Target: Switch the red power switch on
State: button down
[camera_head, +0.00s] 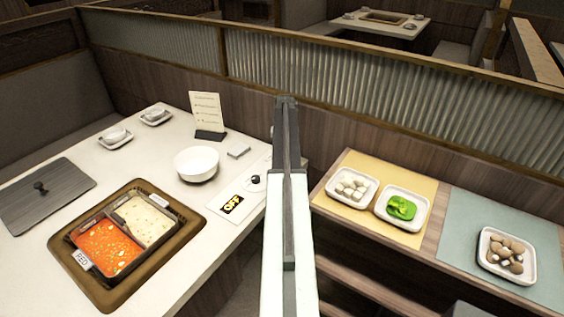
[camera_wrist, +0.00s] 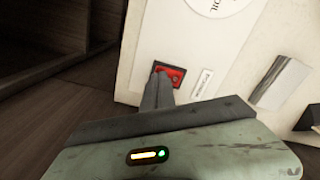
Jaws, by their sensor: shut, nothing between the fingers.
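The red power switch (camera_wrist: 172,76) sits in a pale panel at the table's edge in the wrist view. My gripper (camera_wrist: 158,74) is shut and empty. Its tips overlap the left part of the switch in that view; I cannot tell whether they touch it. A small label (camera_wrist: 203,82) is right of the switch. In the head view my gripper (camera_head: 286,101) is at the end of my arm, and the switch is not visible there, likely hidden by the arm.
A black knob (camera_head: 256,180) is beside the display. A white bowl (camera_head: 196,164) and a hotpot with red and white broth (camera_head: 106,247) stand on the left table. A side counter at right holds food plates (camera_head: 402,208). A corrugated partition (camera_head: 390,90) runs behind.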

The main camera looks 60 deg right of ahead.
jog(key=shift+f+b, duration=0.55)
jog(key=shift+f, duration=0.05)
jog(key=shift+r, duration=0.15)
notch_tip(320, 180, up, 7)
jog(key=p, duration=0.7)
dwell(0.4)
